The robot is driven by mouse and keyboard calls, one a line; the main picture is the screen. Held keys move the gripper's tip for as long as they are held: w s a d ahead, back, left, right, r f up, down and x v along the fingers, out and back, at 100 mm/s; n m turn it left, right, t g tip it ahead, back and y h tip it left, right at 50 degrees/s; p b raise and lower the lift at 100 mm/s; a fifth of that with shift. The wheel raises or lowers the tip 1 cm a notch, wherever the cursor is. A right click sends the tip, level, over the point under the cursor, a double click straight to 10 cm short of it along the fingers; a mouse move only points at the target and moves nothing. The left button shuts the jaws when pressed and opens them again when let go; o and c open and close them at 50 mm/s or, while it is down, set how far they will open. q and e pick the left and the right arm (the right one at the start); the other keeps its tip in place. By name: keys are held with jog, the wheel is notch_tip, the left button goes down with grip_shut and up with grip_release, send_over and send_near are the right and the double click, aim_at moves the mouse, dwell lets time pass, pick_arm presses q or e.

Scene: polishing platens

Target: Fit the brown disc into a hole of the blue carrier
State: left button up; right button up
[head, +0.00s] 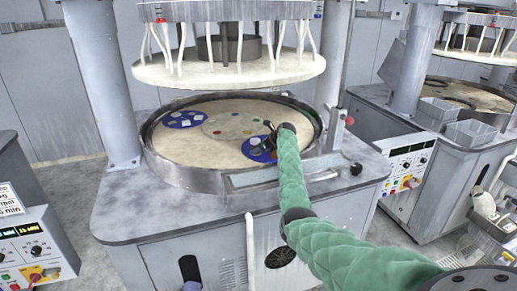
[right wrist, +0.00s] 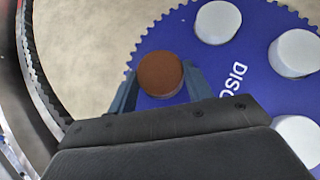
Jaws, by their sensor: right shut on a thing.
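My right gripper (right wrist: 160,85) is shut on the brown disc (right wrist: 160,72) in the right wrist view, with one finger on each side of it. The disc lies flat over the toothed edge area of the blue carrier (right wrist: 215,65). I cannot tell whether it touches the carrier, and any hole beneath it is hidden. Several white discs (right wrist: 218,22) show in the carrier. In the head view, my right gripper (head: 271,139) is over this blue carrier (head: 256,153), at the right of the round platen, and partly hides it. My left gripper is not in view.
A second blue carrier (head: 184,119) lies at the platen's left. A metal rim (head: 180,175) surrounds the beige platen (head: 205,155). A large upper plate (head: 230,70) hangs above, with a post on the left (head: 103,95). A second machine (head: 465,97) stands right.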

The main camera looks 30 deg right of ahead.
jog(key=shift+f, duration=0.1)
dwell(0.4)
jog(key=o, duration=1)
jog(key=shift+o, duration=0.2)
jog(key=shift+s+d+r+b, duration=0.2)
jog(key=shift+s+b, duration=0.1)
jog(key=shift+s, duration=0.05)
jog(key=shift+b+v, duration=0.65)
jog(key=shift+v, duration=0.45)
jog(key=b+v, duration=0.1)
jog(key=v, duration=0.2)
jog(key=shift+s+r, duration=0.15)
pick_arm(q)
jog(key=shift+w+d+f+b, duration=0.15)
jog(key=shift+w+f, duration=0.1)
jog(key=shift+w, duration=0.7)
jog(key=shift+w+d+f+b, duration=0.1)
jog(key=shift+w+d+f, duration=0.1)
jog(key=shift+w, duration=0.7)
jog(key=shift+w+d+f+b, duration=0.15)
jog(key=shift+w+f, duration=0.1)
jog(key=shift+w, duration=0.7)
pick_arm(e)
jog(key=shift+s+d+r, duration=0.15)
jog(key=shift+s+r, duration=0.25)
jog(key=shift+r, duration=0.1)
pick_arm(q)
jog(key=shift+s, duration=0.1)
